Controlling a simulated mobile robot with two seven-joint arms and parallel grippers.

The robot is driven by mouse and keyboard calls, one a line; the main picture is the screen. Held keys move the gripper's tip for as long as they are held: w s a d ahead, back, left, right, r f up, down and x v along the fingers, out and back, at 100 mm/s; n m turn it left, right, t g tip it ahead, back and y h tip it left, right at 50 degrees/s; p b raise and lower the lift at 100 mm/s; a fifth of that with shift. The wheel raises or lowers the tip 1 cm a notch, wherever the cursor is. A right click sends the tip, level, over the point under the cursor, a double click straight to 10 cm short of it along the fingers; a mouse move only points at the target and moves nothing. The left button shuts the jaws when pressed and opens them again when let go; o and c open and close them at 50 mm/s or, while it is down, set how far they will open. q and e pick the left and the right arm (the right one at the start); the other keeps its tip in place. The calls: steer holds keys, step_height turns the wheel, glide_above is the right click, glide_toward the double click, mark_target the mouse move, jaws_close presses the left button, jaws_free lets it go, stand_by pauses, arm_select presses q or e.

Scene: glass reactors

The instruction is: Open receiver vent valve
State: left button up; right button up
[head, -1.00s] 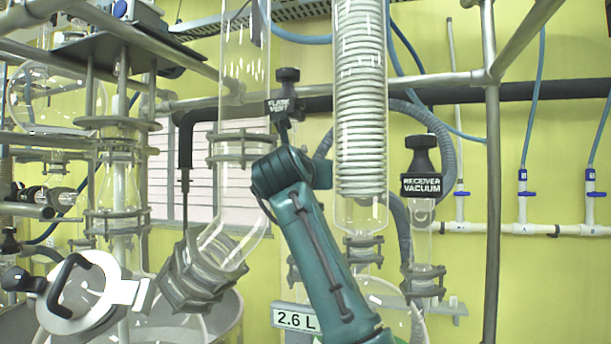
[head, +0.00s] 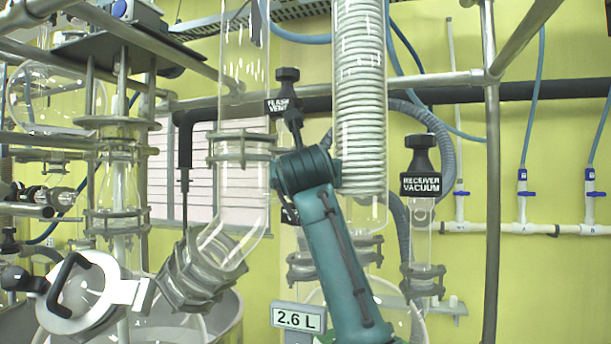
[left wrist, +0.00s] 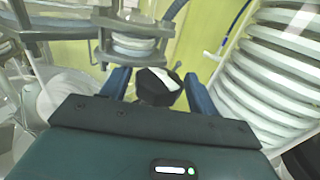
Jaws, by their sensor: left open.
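In the left wrist view, a black knob (left wrist: 153,90) with a pale face lies between the two blue fingers of my left gripper (left wrist: 157,80). The fingers are open, with a gap visible on both sides of the knob. I cannot read a label there. In the head view, my teal left arm stands in front of the glassware, and its fingers are hidden. A small dark part (head: 289,212) shows beside the arm, mostly hidden. The knob labelled flask vent (head: 287,90) is above it, and the knob labelled receiver vacuum (head: 421,165) is to the right. My right gripper is not in view.
A glass coil condenser (head: 360,110) stands close to my arm; its coil (left wrist: 265,75) fills the right of the left wrist view. A clamped glass tube (head: 240,165) is on the left. A metal post (head: 491,200) stands at the right.

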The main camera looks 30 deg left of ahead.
arm_select(q)
steer(key=m+t+h, duration=0.1)
steer(key=m+h, duration=0.1)
steer(key=h, duration=0.1)
steer(key=m+t+h, duration=0.1)
steer(key=m+h, duration=0.1)
steer(key=h, duration=0.2)
steer(key=shift+s+a+r+m+t, duration=0.1)
steer(key=shift+s+a+m+t, duration=0.05)
steer(key=shift+m+t, duration=0.25)
steer(key=m+h, duration=0.3)
steer(key=h, duration=0.1)
steer(key=shift+h, duration=0.3)
steer(key=shift+d, duration=0.2)
steer(key=shift+c, duration=0.4)
steer(key=c, duration=0.7)
steer(key=n+y, duration=0.3)
steer(key=y, duration=0.1)
steer(key=shift+d+y, duration=0.1)
steer(key=shift+y, duration=0.2)
steer(key=n+y, duration=0.1)
steer(key=y, duration=0.1)
steer(key=n+g+y, duration=0.1)
steer(key=y, duration=0.1)
steer(key=shift+f+n, duration=0.2)
steer(key=shift+n, duration=0.1)
steer(key=shift+r+n+g+y, duration=0.15)
steer(key=shift+n+g+y, duration=1.1)
steer(key=shift+y, duration=0.65)
